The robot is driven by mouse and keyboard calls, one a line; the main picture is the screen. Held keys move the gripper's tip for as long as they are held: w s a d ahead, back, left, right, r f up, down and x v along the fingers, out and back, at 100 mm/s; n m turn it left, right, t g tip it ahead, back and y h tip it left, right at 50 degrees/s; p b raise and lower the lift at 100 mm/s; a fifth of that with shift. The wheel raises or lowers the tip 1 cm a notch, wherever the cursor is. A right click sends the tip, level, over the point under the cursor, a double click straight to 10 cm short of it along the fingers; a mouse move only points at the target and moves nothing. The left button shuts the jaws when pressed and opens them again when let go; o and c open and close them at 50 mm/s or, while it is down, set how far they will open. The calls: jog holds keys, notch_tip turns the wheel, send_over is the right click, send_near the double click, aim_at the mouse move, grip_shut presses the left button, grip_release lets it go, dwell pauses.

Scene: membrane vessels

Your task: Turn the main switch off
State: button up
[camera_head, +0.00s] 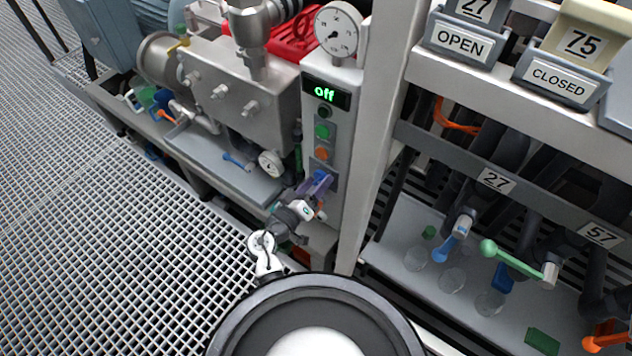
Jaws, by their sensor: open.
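The grey control panel (343,142) stands upright in the middle of the view. Its display (326,93) shows "off" in green letters. Low on the panel is a dark plate with a blue and purple part, which seems to be the main switch (320,176). My gripper (312,190) is right in front of this switch, at the end of my grey and white arm. It is open. The fingers partly cover the switch, so its exact angle, and whether they touch it, cannot be told.
Green (322,131) and orange (321,154) buttons sit above the switch. A round gauge (338,30) tops the panel. A steel pump block (235,100) stands to the left. Pipes with coloured valve handles (515,262) are at right. Grating floor (100,240) is clear at left.

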jog(key=c, duration=0.9)
jog(key=shift+c, duration=0.2)
jog(key=shift+n, duration=0.3)
jog(key=n+p, duration=0.1)
jog(key=n, duration=0.4)
jog(key=shift+r, duration=0.1)
jog(key=n+p, duration=0.2)
jog(key=n, duration=0.4)
jog(key=shift+p, duration=0.4)
jog(key=shift+n, duration=0.3)
